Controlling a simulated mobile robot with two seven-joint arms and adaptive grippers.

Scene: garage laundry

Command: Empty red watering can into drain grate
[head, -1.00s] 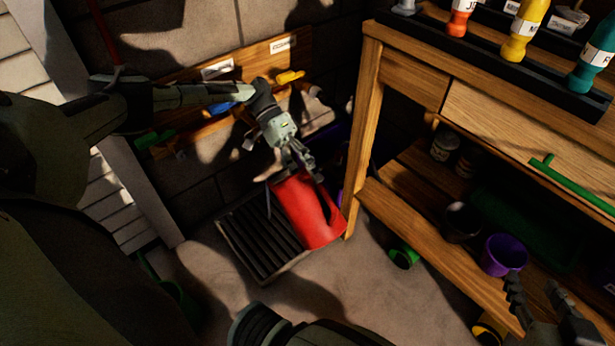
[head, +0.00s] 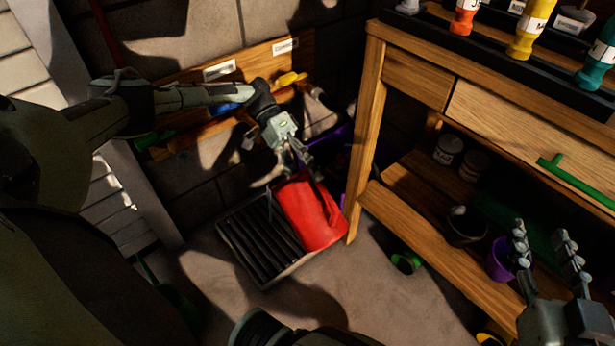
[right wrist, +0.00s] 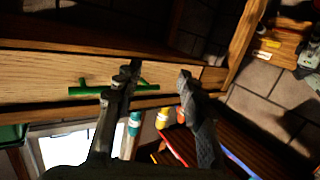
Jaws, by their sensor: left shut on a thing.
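The red watering can (head: 310,218) is in the middle of the head view, tilted, over the right part of the drain grate (head: 256,247). My left gripper (head: 299,165) is shut on the can at its upper end; the fingers partly hide the grip. I cannot tell whether the can touches the grate or whether liquid is leaving it. My right gripper (head: 548,262) is at the lower right of the head view, in front of the bench. Its fingers are apart and empty, and they also show in the right wrist view (right wrist: 157,75).
A wooden bench (head: 410,225) stands right of the can, its leg close beside it. Its shelf holds a purple pot (head: 497,262) and cans. A green cup (head: 406,262) lies on the floor. A tool rack (head: 215,95) is on the wall behind.

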